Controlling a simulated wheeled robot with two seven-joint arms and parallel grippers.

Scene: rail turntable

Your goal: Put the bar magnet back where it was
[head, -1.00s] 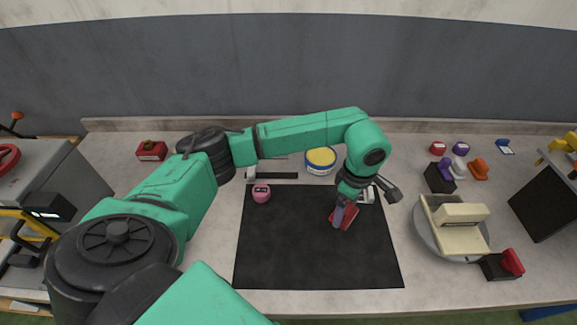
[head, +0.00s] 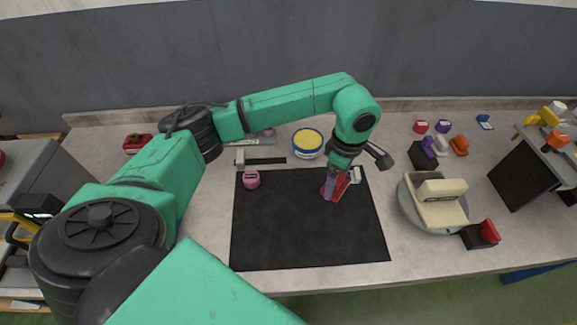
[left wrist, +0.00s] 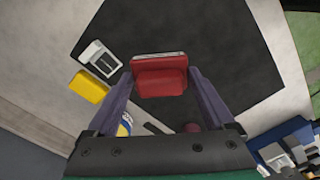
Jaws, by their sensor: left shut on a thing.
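My left gripper (head: 331,188) is over the back right part of the black mat (head: 290,235). It is shut on a red block (left wrist: 160,82) with a pale grey edge, which looks like the bar magnet. In the left wrist view the block sits between the two purple fingers, and it also shows in the head view (head: 341,188). I cannot tell whether the block touches the mat. My right gripper is not in view.
A pink weight-like thing (head: 251,179) and a blue-yellow tub (head: 307,141) stand near the mat's back edge. A grey-white device (left wrist: 100,58) and a yellow block (left wrist: 88,86) lie beside the gripper. A round grey dish (head: 408,207) with a cream block stands right of the mat.

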